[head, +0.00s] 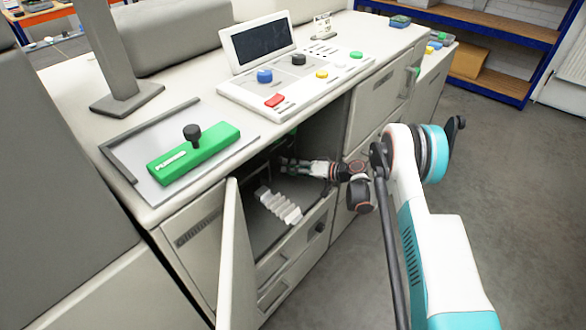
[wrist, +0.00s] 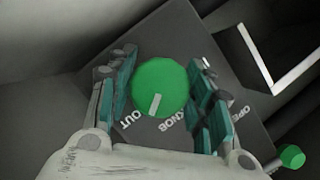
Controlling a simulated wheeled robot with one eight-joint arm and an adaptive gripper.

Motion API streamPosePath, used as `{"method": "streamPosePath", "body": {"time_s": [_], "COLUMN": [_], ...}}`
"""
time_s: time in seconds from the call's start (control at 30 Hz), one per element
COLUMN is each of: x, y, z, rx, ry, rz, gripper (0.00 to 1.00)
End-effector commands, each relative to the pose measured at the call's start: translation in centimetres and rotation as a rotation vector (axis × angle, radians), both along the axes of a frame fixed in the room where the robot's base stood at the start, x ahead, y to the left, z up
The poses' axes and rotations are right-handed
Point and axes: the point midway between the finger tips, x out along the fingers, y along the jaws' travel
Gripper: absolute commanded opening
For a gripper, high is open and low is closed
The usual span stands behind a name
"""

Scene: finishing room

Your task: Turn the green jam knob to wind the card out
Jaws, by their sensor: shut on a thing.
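The green jam knob (wrist: 158,88) is round, with a pale pointer bar, and sits on a dark grey plate (wrist: 180,30) in the wrist view. The pointer bar lies near the printed word OUT. My gripper (wrist: 163,76) is shut on the knob, one teal-padded finger on each side of it. In the head view my gripper (head: 287,166) reaches inside the open cabinet of the machine, and the held knob cannot be made out there. I cannot pick out the card in either view.
The cabinet door (head: 234,262) stands open left of my arm. A white stepped part (head: 280,206) lies below my gripper. A smaller green knob (wrist: 292,156) and a white angled bracket-like shape (wrist: 272,68) show right in the wrist view. The control panel (head: 300,92) is above.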

Motion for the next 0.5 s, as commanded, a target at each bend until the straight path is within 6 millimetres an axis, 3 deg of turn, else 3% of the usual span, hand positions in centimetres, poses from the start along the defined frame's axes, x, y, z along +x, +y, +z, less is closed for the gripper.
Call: {"method": "streamPosePath", "body": {"time_s": [0.5], "x": [0.07], "y": [-0.02], "z": [0.01], "rx": [0.044], "ry": [0.055], "rz": [-0.002], "gripper": [0.23]}}
